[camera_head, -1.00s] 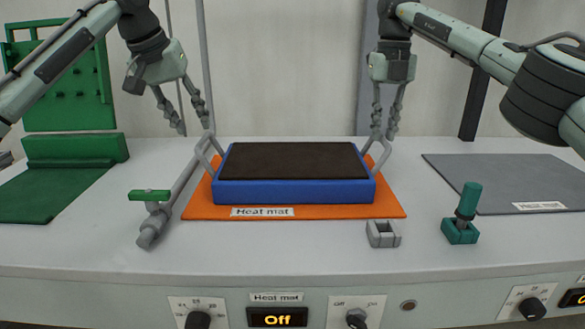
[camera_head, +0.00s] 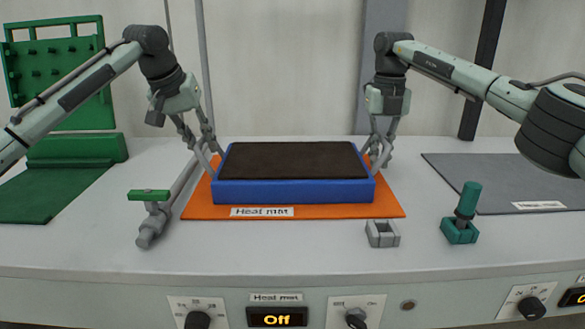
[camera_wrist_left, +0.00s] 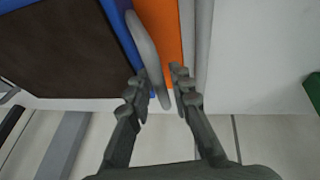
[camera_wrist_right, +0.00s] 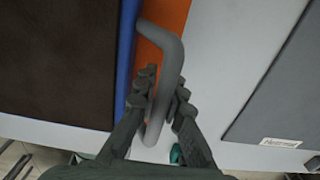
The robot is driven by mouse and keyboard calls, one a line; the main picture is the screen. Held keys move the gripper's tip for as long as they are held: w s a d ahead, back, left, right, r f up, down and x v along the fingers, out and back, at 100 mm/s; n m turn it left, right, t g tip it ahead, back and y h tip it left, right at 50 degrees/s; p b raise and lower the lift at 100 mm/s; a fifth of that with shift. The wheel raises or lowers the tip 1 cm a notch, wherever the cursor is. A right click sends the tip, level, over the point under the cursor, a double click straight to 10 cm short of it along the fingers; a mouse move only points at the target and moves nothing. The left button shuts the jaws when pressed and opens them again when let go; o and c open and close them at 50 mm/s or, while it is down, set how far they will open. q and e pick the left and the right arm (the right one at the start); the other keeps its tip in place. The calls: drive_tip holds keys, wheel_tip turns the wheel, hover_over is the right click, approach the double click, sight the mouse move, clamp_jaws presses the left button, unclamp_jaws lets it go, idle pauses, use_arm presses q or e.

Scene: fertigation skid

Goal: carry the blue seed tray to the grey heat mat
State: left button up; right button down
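The blue seed tray (camera_head: 293,192), filled with dark soil, rests flat on the orange mat (camera_head: 300,212). It has a grey handle at each end; they show in the left wrist view (camera_wrist_left: 148,55) and the right wrist view (camera_wrist_right: 168,75). My left gripper (camera_head: 203,146) is at the left handle, its fingers apart on either side of it. My right gripper (camera_head: 381,150) is at the right handle, its fingers also apart around it. Neither looks clamped. The grey heat mat (camera_head: 500,172) lies empty at the right, its label blurred.
A teal-handled valve (camera_head: 461,215) and a small grey bracket (camera_head: 382,233) stand at the front, between tray and grey mat. A grey pipe with a green lever (camera_head: 150,195) lies left of the tray. A green mat (camera_head: 50,190) is far left. The front panel display (camera_head: 277,317) reads Off.

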sight(382, 137)
use_arm(q)
clamp_jaws()
drive_tip(key=shift+r, duration=0.15)
use_arm(e)
drive_tip(key=shift+r, duration=0.1)
